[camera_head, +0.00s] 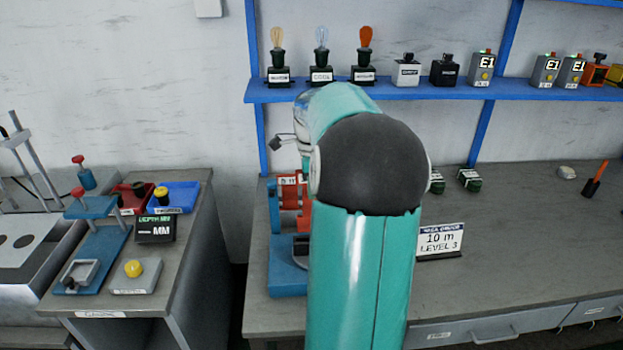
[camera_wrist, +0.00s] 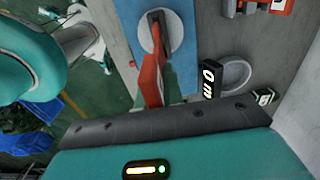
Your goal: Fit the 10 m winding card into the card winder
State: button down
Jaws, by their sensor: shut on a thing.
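A sign reading "10 m LEVEL 3" (camera_head: 440,240) stands on the bench (camera_head: 520,260). A blue shelf (camera_head: 420,93) with bulbs and small boxes runs above. A pale ring (camera_wrist: 236,74) and small labelled block (camera_wrist: 264,97) lie near the card. A gap separates the left bench (camera_head: 190,240).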

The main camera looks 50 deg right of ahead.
jog(key=shift+f, duration=4)
dwell(0.9)
jog(key=c, duration=1.5)
grip_release()
jog(key=shift+o, duration=0.2)
notch_tip(320, 180, up, 14)
jog(key=shift+f, duration=0.1)
